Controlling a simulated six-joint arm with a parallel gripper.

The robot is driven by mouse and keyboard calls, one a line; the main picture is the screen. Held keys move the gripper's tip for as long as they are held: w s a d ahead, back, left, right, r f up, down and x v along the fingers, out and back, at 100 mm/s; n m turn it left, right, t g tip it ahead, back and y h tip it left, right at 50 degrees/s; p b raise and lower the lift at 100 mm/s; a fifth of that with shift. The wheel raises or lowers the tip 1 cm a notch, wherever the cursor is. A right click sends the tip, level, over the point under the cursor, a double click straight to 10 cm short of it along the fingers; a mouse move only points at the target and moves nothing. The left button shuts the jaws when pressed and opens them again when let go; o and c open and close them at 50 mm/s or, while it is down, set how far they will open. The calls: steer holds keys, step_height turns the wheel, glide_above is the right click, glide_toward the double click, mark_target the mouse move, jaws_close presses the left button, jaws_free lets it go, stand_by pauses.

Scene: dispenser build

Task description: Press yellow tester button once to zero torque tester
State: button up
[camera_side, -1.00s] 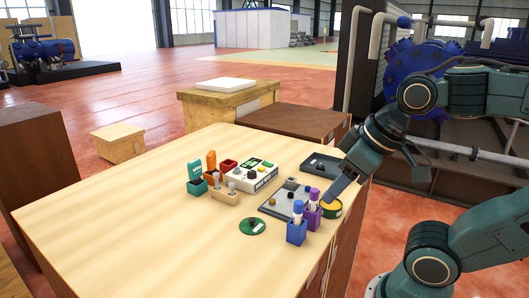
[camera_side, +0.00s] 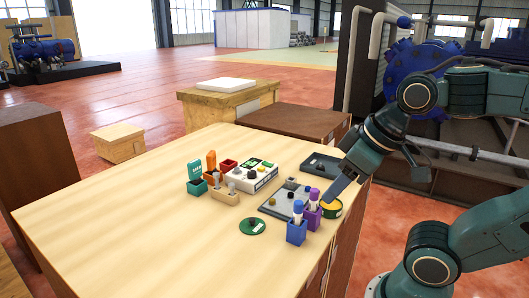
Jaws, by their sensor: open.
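My gripper (camera_side: 330,196) is open at the right side of the table, low above the purple block and the round yellow-rimmed dish (camera_side: 331,209). It is to the right of the white device and apart from it. The gripper's fingertips are small and partly hidden among these parts.
A grey plate (camera_side: 270,207) with small parts lies between the device and my gripper. Blue (camera_side: 296,234) and purple (camera_side: 312,218) blocks hold upright pieces. A dark tray (camera_side: 320,164) lies behind. Teal, orange and red holders stand left. The table's front left (camera_side: 130,235) is clear.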

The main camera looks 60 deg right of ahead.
jaws_close()
stand_by(1.5)
